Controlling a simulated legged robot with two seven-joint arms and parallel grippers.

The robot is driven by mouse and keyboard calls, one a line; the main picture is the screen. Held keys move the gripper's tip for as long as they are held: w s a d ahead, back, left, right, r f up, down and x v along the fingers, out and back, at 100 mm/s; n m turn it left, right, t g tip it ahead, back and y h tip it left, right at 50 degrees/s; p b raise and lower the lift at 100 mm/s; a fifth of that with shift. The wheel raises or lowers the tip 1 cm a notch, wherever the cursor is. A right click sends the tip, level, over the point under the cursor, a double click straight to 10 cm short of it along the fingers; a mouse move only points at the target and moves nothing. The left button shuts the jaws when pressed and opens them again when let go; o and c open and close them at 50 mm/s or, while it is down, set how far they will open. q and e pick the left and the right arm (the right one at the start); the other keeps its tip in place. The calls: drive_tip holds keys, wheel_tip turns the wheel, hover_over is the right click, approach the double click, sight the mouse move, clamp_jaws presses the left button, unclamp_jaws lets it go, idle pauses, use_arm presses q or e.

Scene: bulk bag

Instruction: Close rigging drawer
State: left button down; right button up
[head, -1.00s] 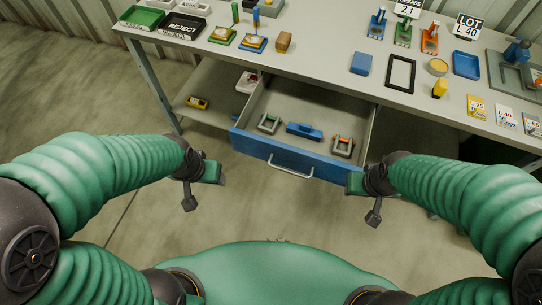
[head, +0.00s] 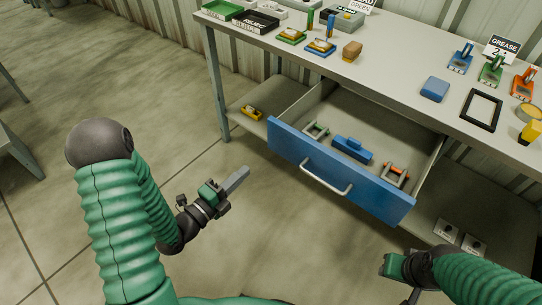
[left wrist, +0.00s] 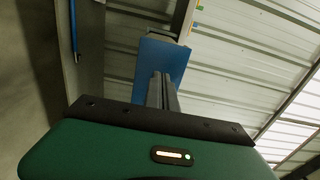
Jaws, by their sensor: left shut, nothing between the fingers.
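The rigging drawer (head: 340,170) has a blue front and a pale bar handle (head: 326,177), and stands pulled out from under the workbench. Inside it lie a grey shackle-like piece (head: 315,131), a blue block-shaped piece (head: 352,149) and a grey piece with an orange bar (head: 395,174). My left gripper (head: 238,178) is shut and empty, left of the drawer front and apart from it. In the left wrist view its fingers (left wrist: 162,90) point toward the blue drawer front (left wrist: 165,58). My right gripper (head: 390,266) is below the drawer's right end; its fingers are not clear.
The workbench top (head: 400,60) carries trays, a blue box (head: 434,89), a black frame (head: 481,110) and small tools. A lower shelf (head: 470,200) holds labelled cards, and a yellow item (head: 252,112) lies at its left.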

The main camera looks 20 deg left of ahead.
use_arm(q)
drive_tip(key=b, duration=1)
approach(278, 143)
drive_tip(key=x, duration=0.6)
drive_tip(key=shift+w, duration=0.15)
drive_tip(key=shift+w+d+r, duration=0.1)
drive_tip(key=shift+w, duration=0.1)
drive_tip(key=shift+w+d, duration=0.1)
